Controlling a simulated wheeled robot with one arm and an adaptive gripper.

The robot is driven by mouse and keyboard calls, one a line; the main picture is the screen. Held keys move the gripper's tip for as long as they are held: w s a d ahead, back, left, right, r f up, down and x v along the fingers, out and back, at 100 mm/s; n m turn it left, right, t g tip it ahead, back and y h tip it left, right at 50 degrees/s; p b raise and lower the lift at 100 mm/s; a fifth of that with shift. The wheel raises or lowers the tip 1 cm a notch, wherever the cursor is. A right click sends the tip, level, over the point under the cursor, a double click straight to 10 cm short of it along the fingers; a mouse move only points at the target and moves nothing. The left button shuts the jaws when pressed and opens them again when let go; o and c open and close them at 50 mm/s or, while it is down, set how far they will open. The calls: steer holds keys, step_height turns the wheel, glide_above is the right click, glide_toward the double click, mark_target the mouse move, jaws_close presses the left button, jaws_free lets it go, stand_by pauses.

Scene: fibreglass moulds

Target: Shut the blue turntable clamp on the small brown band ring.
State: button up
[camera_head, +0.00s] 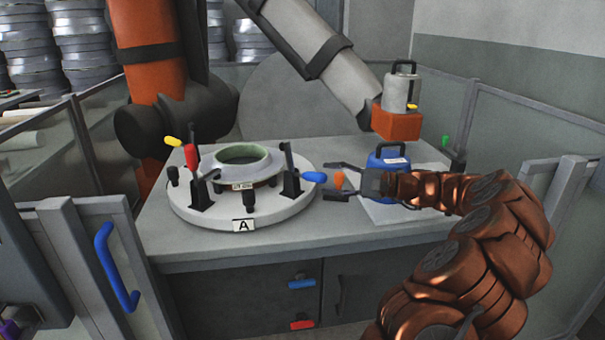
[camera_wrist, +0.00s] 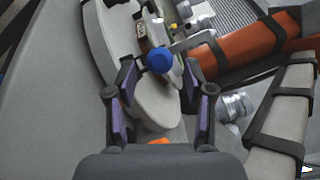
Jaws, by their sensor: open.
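The round pale turntable (camera_head: 275,218), marked A, stands on the bench. On it sits a ring (camera_head: 243,155) with a pale green rim; a little brown shows under its right side. The blue clamp (camera_head: 290,184) stands at the turntable's right edge. Its black arm is raised, and its blue handle (camera_head: 315,177) points outward to the right. My gripper (camera_head: 329,180) is open and empty just right of this handle, its fingers towards it. In the wrist view the blue handle's round end (camera_wrist: 160,60) lies between and just beyond my fingertips (camera_wrist: 160,75).
Clamps with a red handle (camera_head: 191,157) and a yellow handle (camera_head: 173,141) stand on the turntable's left. A blue canister (camera_head: 388,159) stands behind my gripper. Glass panels (camera_head: 510,131) border the bench.

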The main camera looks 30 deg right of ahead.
mark_target(302, 176)
steer(key=shift+x, duration=3.1)
jaws_close()
